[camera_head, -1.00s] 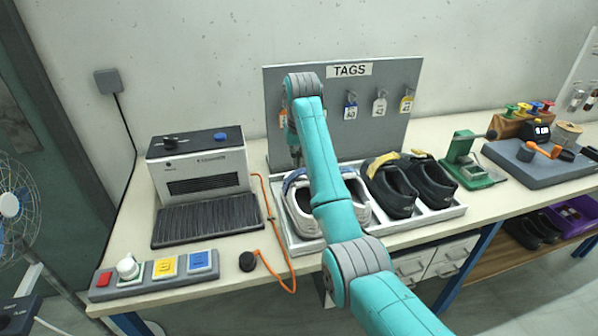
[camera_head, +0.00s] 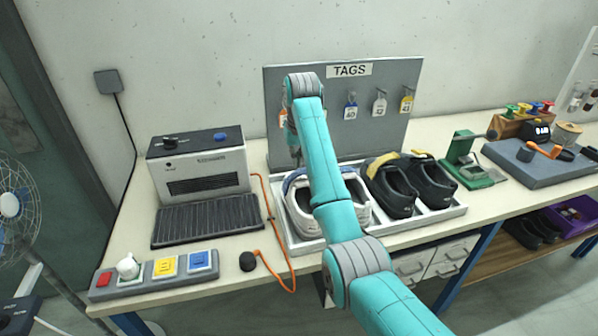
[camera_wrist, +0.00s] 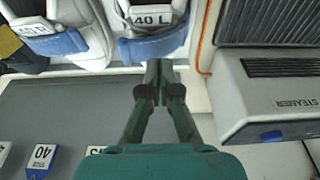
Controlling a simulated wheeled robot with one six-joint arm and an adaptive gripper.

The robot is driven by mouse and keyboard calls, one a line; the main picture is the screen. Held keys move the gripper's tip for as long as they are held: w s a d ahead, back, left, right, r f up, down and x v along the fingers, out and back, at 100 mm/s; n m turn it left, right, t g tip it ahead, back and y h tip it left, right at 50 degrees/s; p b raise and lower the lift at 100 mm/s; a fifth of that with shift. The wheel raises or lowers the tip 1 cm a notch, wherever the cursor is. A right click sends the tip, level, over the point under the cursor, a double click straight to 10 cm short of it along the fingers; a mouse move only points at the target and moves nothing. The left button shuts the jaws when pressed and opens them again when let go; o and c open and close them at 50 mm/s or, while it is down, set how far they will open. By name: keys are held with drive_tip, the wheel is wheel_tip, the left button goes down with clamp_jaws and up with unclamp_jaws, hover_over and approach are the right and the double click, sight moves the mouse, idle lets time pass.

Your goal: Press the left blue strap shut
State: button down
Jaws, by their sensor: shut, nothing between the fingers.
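The left white shoe, labelled 40 L (camera_wrist: 152,20), stands in the tray (camera_head: 455,214) beside its mate, labelled 40 R (camera_wrist: 40,30). The left blue strap (camera_wrist: 140,50) lies across the left shoe in the wrist view; part of it also shows in the head view (camera_head: 291,178). The right shoe has a blue strap (camera_wrist: 58,44) too. My gripper (camera_wrist: 158,66) is shut and empty, its tips at the edge of the left strap. I cannot tell whether they touch it. In the head view my arm hides the gripper tips and part of both white shoes.
A steamer (camera_head: 200,165) with a black mat stands left of the tray, with an orange cable (camera_head: 268,215) between them. The TAGS board (camera_head: 340,130) rises behind the tray. Black shoes (camera_head: 395,190) with yellow straps fill the tray's right part.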

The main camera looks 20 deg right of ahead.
sight(296, 173)
drive_tip(key=shift+f, duration=1.8)
drive_tip(key=shift+s+a, duration=0.1)
